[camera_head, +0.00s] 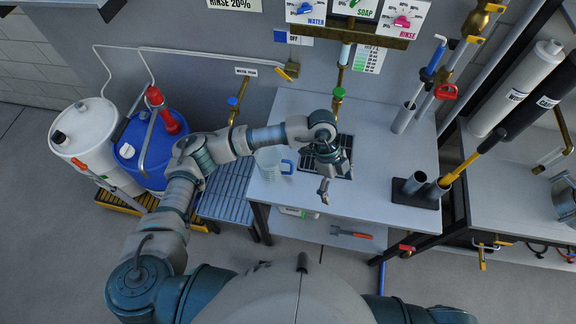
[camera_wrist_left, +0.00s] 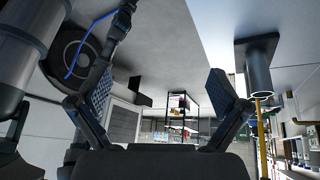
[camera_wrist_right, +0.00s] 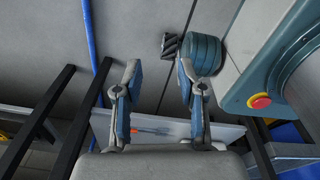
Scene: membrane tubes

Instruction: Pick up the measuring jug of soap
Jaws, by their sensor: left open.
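A clear measuring jug (camera_head: 267,163) with a blue handle stands on the left part of the grey worktop in the head view. Its contents are hard to make out. My left gripper (camera_head: 335,182) is open and empty over the worktop, to the right of the jug and apart from it. Its spread fingers also show in the left wrist view (camera_wrist_left: 162,92), with nothing between them. My right gripper (camera_wrist_right: 158,84) is open and empty in the right wrist view. The head view does not show its fingers. Neither wrist view shows the jug.
A dark drain grate (camera_head: 345,141) lies under my left wrist, below a green-topped tap (camera_head: 338,94). A black stand with tubes (camera_head: 416,194) is at the right of the worktop (camera_head: 386,160). White (camera_head: 80,140) and blue (camera_head: 140,160) drums stand left. A lower shelf holds a red-handled tool (camera_head: 350,233).

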